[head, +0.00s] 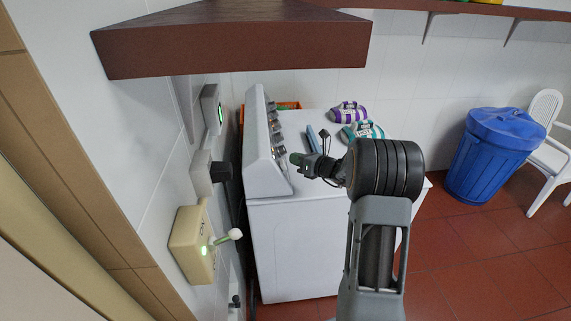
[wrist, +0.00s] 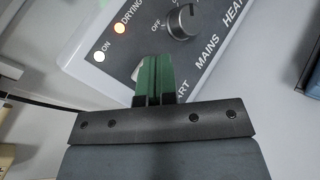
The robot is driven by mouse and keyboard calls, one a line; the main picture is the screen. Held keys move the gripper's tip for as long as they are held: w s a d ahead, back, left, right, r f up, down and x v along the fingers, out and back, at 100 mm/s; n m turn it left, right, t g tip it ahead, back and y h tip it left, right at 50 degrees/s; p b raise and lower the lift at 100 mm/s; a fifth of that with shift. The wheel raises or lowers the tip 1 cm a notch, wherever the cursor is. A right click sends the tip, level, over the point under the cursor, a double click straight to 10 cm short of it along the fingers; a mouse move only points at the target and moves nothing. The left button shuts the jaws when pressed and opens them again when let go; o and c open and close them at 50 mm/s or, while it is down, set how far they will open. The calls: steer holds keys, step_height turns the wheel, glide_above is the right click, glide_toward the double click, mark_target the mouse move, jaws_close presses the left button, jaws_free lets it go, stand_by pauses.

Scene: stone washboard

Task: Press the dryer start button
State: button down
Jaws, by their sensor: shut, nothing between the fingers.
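The white dryer (head: 290,250) stands against the tiled wall in the head view, its sloped control panel (head: 262,150) on the left. My gripper (head: 295,158) is at the near end of the panel. In the wrist view its green fingers (wrist: 154,62) are shut and empty, in front of the panel.
Purple (head: 348,112) and teal (head: 362,132) bottles lie on the dryer top. A brown shelf (head: 230,45) hangs above. Wall boxes, including a cream one with a lever (head: 190,245), line the left wall. A blue bin (head: 490,155) stands at right; red floor lies open.

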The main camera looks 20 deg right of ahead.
steer(key=shift+d+r, duration=0.1)
steer(key=shift+d, duration=0.05)
steer(key=d, duration=0.1)
steer(key=d+r+p, duration=0.1)
steer(key=s+d+r+p, duration=0.1)
steer(key=d, duration=0.1)
stand_by(0.5)
stand_by(0.8)
